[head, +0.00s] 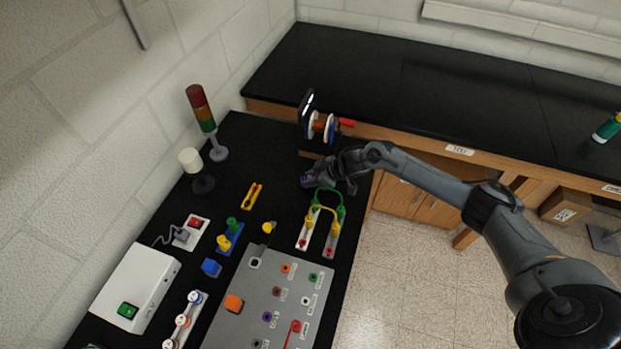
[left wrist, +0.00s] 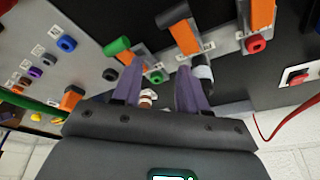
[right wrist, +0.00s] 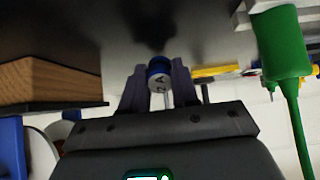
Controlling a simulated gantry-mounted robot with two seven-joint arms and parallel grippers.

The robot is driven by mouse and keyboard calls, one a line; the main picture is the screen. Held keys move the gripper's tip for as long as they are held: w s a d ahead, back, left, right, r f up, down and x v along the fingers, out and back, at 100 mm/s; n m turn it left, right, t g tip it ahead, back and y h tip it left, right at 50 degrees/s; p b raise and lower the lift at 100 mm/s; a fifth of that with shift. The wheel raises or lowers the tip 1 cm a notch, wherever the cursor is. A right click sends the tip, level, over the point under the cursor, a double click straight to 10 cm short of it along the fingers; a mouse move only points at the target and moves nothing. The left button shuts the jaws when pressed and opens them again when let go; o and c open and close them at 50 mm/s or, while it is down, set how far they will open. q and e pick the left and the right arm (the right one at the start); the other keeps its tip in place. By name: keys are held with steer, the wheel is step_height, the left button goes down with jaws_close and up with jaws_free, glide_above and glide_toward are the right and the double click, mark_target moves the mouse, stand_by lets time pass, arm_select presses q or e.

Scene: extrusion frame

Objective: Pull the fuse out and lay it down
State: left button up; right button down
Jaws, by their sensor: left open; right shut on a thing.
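My right gripper (head: 307,181) is over the far part of the black bench, above the coloured leads. In the right wrist view its purple fingers (right wrist: 158,85) are shut on a small round fuse (right wrist: 158,72) with a blue band and a pale, marked face. In the head view I cannot make out the fuse at the fingertips. A white strip (head: 174,334) with several round blue and orange capped parts lies near the front of the bench. My left gripper (left wrist: 160,75) shows only in the left wrist view, open, with orange-bodied parts and a panel beyond its fingers.
Green and yellow leads (head: 325,200) stand just below my right gripper. A wire spool (head: 320,127) stands behind it. A grey socket panel (head: 255,310), a white box (head: 135,287) and a signal tower (head: 203,110) also occupy the bench. Bare black surface shows around the yellow tool (head: 253,195).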

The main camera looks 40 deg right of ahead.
steer(key=c, duration=0.8)
jaws_free()
steer(key=p+v, duration=0.1)
steer(key=v, duration=0.9)
steer(key=shift+s+d+r, duration=0.15)
steer(key=shift+s+r, duration=0.05)
steer(key=shift+r, duration=0.15)
